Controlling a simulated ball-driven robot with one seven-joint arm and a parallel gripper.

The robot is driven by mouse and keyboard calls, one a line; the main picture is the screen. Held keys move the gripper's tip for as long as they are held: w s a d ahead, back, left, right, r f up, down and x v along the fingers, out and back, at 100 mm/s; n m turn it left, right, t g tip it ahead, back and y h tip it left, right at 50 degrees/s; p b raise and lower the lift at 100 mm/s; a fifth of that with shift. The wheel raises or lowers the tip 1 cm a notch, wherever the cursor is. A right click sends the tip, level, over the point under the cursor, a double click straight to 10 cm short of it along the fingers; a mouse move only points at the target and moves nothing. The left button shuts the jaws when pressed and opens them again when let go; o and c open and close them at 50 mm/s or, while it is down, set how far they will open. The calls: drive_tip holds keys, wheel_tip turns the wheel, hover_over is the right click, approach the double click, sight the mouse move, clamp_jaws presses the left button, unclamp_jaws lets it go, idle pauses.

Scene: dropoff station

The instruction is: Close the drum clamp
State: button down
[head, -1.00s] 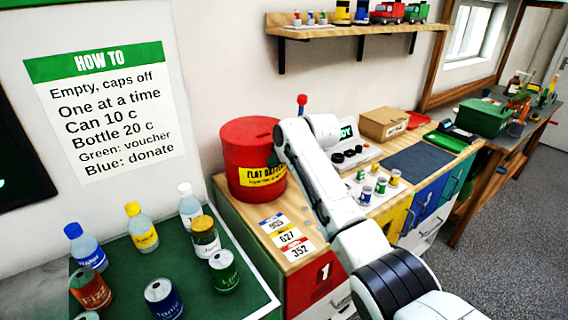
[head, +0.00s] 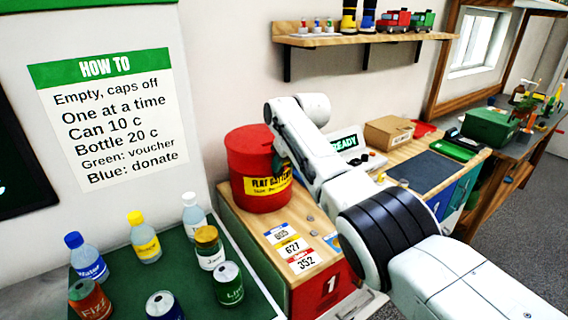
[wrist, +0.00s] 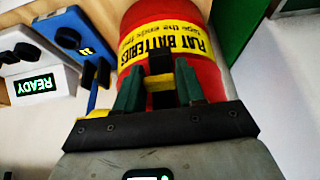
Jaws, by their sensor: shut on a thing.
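The red drum (head: 250,150) stands on the wooden counter, with a yellow "FLAT BATTERIES" label on its front. In the wrist view the drum (wrist: 205,72) fills the upper middle, its label upside down. My gripper (wrist: 158,78) is at the drum's labelled side, its two dark green fingers on either side of a black piece (wrist: 160,63). It is shut on this piece, which seems to be the drum clamp's handle. In the head view my gripper (head: 279,163) is at the drum's right side, mostly behind my arm. Whether the clamp is open or closed cannot be told.
Number cards (head: 288,246) lie on the counter in front of the drum. A "READY" display (head: 346,143) and a cardboard box (head: 389,131) stand to its right. Bottles and cans stand on the green tray (head: 240,292) at the lower left. A shelf (head: 360,40) hangs above.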

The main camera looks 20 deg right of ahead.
idle(0.3)
drive_tip(key=c, duration=0.8)
unclamp_jaws()
drive_tip(key=shift+o, duration=0.2)
drive_tip(key=shift+r, duration=0.1)
drive_tip(key=b+v, duration=0.1)
drive_tip(key=v, duration=0.9)
drive_tip(key=shift+s+r, duration=0.15)
drive_tip(key=shift+r, duration=0.1)
